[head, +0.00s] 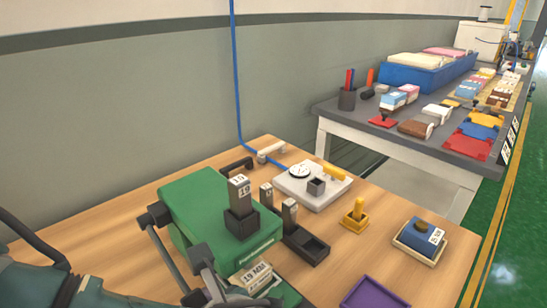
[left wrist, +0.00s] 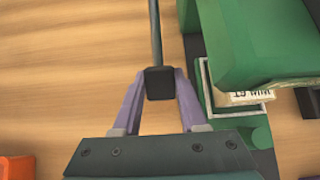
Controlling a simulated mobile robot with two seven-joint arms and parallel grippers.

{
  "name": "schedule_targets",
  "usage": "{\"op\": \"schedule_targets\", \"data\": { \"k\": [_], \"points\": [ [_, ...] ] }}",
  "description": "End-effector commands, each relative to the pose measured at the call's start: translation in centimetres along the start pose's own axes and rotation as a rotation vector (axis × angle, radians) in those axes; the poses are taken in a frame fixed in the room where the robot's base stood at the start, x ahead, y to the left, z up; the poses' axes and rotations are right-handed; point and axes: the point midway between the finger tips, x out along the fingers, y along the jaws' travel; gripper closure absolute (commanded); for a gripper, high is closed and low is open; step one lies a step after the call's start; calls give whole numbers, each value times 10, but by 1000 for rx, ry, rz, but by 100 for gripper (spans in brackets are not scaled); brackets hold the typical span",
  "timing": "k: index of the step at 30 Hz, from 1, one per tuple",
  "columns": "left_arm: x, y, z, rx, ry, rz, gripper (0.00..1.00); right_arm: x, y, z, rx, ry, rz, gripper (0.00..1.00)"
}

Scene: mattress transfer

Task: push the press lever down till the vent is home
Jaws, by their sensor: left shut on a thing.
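The green press (head: 205,195) stands on the wooden table and also fills the right of the left wrist view (left wrist: 265,40). Its thin grey lever (head: 165,250) hangs at its left side in the head view. In the left wrist view, the lever rod (left wrist: 155,30) ends in a black knob (left wrist: 160,83). My left gripper (left wrist: 160,90) is shut on this knob, one purple finger on each side. A cream piece marked 19 MM (left wrist: 245,97) sits low in the press; I cannot tell how deep the vent is. My right gripper does not show.
Dark blocks with numbered tags (head: 290,212) stand right of the press. A white dial device (head: 322,192), a yellow stamp-like piece (head: 355,215), a blue block (head: 420,240) and a purple tray (head: 373,296) share the table. An orange object (left wrist: 15,167) lies at the wrist view's lower left.

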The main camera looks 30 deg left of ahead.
Motion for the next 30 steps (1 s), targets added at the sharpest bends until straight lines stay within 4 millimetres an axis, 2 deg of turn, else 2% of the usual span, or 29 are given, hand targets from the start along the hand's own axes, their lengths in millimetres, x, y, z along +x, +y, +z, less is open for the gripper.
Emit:
{"op": "schedule_targets", "data": {
  "k": [4, 18, 19, 27, 30],
  "points": [
    [6, 1, -5, 1, 9, 0, 100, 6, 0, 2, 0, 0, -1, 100],
    [8, 1, -5, 1, 10, 2, 100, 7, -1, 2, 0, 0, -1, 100],
    [8, 1, -6, 1, 10, 2, 57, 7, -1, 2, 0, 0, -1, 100],
    [8, 1, -4, 1, 6, 1, 28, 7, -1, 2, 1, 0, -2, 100],
    [8, 0, -4, 0, 6, 1, 28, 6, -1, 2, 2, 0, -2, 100]
  ]
}}
